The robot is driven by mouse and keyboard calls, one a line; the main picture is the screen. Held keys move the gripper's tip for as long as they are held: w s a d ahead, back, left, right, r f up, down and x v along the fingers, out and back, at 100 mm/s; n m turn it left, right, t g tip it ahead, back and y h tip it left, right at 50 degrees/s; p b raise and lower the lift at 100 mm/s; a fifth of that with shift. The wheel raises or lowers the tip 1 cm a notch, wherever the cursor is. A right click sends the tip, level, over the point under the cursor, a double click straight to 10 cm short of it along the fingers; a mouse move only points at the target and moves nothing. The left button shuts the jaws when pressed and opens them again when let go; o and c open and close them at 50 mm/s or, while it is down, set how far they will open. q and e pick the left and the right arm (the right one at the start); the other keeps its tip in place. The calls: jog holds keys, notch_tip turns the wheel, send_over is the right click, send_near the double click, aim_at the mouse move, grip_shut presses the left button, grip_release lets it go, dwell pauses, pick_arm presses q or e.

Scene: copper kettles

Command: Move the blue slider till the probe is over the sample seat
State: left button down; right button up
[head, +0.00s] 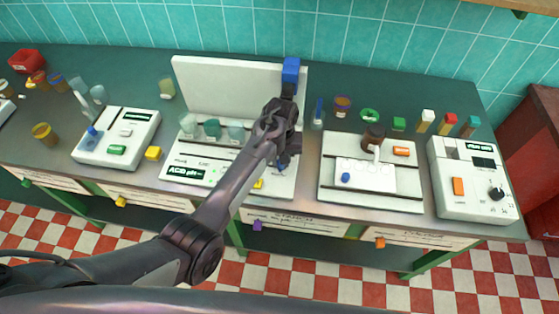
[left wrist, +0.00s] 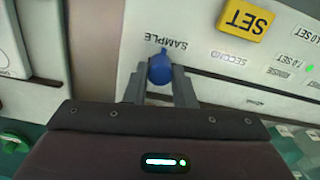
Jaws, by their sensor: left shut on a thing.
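The ACID pH meter (head: 190,172) is a white device with a tall back panel, mid-counter. Its blue slider knob (left wrist: 161,69) sits between the fingers of my left gripper (left wrist: 159,86) in the left wrist view. The knob's small pointer is beside the printed SAMPLE label (left wrist: 165,41). In the head view my left gripper (head: 281,160) is low over the device's right part, and my arm hides much there. A blue block (head: 291,70) shows above my wrist; I cannot tell if it carries the probe. The probe tip and sample seat are not clearly visible. My right gripper is not in view.
A yellow SET button (left wrist: 245,19) is close to the knob. Several glass cups (head: 212,128) stand left of my arm. A white tray device (head: 370,195) and a meter with an orange switch (head: 458,187) stand to the right.

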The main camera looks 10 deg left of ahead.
pick_arm(q)
jog(key=shift+d, duration=0.1)
jog(key=c, duration=1.3)
grip_release()
jog(key=shift+d, duration=0.15)
jog(key=shift+o, duration=0.5)
jog(key=shift+r, duration=0.35)
notch_tip(320, 180, up, 6)
jog(key=shift+r+b, duration=0.15)
jog(key=shift+b, duration=0.75)
jog(key=shift+r, duration=0.4)
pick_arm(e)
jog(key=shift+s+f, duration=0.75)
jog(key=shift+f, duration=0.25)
pick_arm(q)
jog(key=shift+s+f, duration=0.1)
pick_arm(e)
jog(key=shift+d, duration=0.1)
